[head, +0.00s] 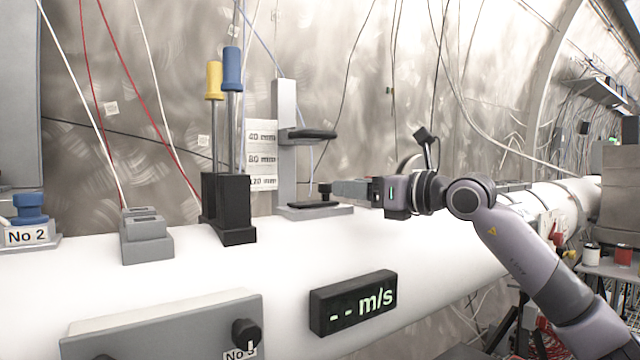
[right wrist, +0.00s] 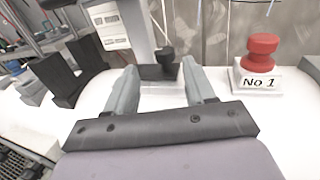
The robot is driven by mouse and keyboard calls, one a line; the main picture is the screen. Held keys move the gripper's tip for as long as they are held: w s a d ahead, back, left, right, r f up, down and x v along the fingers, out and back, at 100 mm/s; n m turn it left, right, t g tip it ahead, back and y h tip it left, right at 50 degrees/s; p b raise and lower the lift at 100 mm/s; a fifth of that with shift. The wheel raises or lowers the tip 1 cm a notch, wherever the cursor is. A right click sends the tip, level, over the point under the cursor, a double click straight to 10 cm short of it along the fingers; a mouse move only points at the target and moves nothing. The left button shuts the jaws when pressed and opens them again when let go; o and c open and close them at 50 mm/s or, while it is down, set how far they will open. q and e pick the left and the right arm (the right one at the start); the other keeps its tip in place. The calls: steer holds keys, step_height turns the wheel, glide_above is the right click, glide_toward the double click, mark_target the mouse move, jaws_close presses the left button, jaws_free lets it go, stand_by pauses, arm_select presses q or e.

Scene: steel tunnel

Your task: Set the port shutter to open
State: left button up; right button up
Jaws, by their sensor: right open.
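In the right wrist view the knob (right wrist: 166,58) shows beyond and between the fingertips. My right gripper (head: 338,190) comes in from the right, close to the knob. In the right wrist view its two grey fingers (right wrist: 160,78) are apart with nothing held between them. I cannot tell whether either finger touches the knob. My left gripper is not in view.
A black holder (head: 228,210) with yellow and blue handled rods stands left of the stand. A grey block (head: 146,237) is further left. A display reading "-- m/s" (head: 353,302) is on the pipe's front. A red knob marked No 1 (right wrist: 262,50) is right of the fingers.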

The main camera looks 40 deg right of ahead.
mark_target(326, 184)
steer(key=shift+w+d+r, duration=0.2)
steer(key=shift+w+d, duration=0.1)
steer(key=shift+w, duration=0.05)
steer(key=shift+w+a+r+p, duration=0.1)
steer(key=shift+w+r+p, duration=0.05)
steer(key=shift+w+p, duration=0.5)
steer(key=w+p, duration=0.1)
steer(key=w, duration=0.1)
steer(key=w+a+p, duration=0.1)
steer(key=w, duration=0.1)
steer(key=shift+w+p, duration=0.3)
steer(key=shift+p, duration=0.1)
steer(key=shift+w+f, duration=0.2)
steer(key=shift+w, duration=0.25)
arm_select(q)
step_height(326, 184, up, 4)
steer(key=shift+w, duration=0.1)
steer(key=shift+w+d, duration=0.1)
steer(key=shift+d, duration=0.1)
arm_select(e)
jaws_close()
